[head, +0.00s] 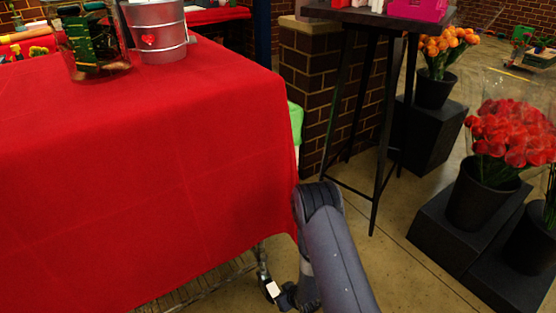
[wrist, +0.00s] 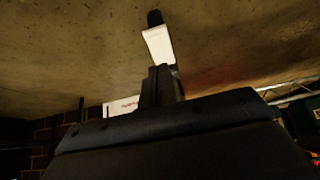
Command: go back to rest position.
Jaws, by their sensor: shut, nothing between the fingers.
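My gripper (head: 268,280) hangs low beside the front right corner of the red-clothed table (head: 130,160), below the level of its top. In the wrist view the gripper (wrist: 157,42) shows a dark fingertip and a white pad against the floor. The fingers are together and I see nothing between them. The arm comes up from the bottom of the head view and bends down at the elbow next to the cloth's edge.
A metal bucket with a heart (head: 158,32) and a glass vase (head: 92,45) stand on the table. A dark tall stand (head: 365,115) and brick pillar (head: 318,90) are behind. Red flowers (head: 513,135) and orange flowers (head: 447,45) stand right. Floor (head: 400,270) right of my arm is clear.

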